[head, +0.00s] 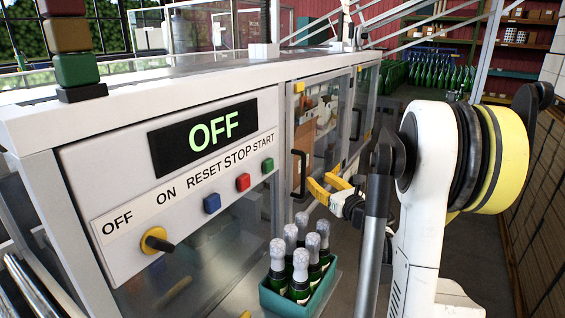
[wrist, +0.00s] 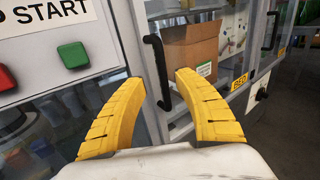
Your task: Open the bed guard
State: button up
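The guard door (head: 318,125) is a clear panel in a grey frame on the machine's front, with a black vertical bar handle (head: 299,176) at its left edge. In the wrist view the handle (wrist: 157,72) stands ahead of my gripper (wrist: 128,63), between the two yellow fingers in the picture and nearer the right one. A small yellow label (wrist: 239,81), which seems to read BED, is on the door's lower right. The door looks shut. My gripper (head: 321,182) is open and empty, just right of the handle in the head view. I see no clear contact.
A teal crate (head: 299,293) of foil-topped bottles stands below and left of my gripper. A cardboard box (wrist: 188,52) is behind the door. Another handle (wrist: 269,30) is farther right.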

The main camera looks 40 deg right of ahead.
jog(key=w+d+b, duration=0.2)
jog(key=w, duration=0.8)
jog(key=shift+w, duration=0.15)
jog(key=shift+d, duration=0.1)
grip_shut()
